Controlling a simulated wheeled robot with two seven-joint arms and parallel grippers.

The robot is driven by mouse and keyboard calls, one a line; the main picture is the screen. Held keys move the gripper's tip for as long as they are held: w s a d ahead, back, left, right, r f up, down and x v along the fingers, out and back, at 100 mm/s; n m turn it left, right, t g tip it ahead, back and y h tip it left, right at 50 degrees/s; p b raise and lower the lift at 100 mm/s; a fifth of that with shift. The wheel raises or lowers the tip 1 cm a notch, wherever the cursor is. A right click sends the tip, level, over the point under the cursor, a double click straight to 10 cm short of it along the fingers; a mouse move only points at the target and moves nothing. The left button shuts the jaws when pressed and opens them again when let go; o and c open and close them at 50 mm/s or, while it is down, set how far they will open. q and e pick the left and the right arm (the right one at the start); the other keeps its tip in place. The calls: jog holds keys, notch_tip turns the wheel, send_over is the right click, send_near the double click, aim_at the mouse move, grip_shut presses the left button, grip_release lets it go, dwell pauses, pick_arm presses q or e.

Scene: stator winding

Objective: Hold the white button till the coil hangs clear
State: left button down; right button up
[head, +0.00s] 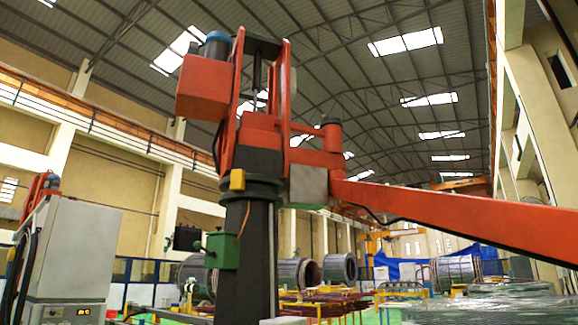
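No white button can be made out in the head view. No coil is seen hanging from the orange jib crane (450,215). The crane has a dark column (247,270), and its long arm reaches out to the right edge of the picture. A green box (222,250) is fixed to the column's left side. Neither of my grippers is in view.
A grey cabinet (68,255) with a dark cable stands close at the left. Large cylinders (340,268) stand behind the column. Low yellow frames with reddish bars (325,306) are at the bottom middle. A grey surface (490,310) lies at the lower right.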

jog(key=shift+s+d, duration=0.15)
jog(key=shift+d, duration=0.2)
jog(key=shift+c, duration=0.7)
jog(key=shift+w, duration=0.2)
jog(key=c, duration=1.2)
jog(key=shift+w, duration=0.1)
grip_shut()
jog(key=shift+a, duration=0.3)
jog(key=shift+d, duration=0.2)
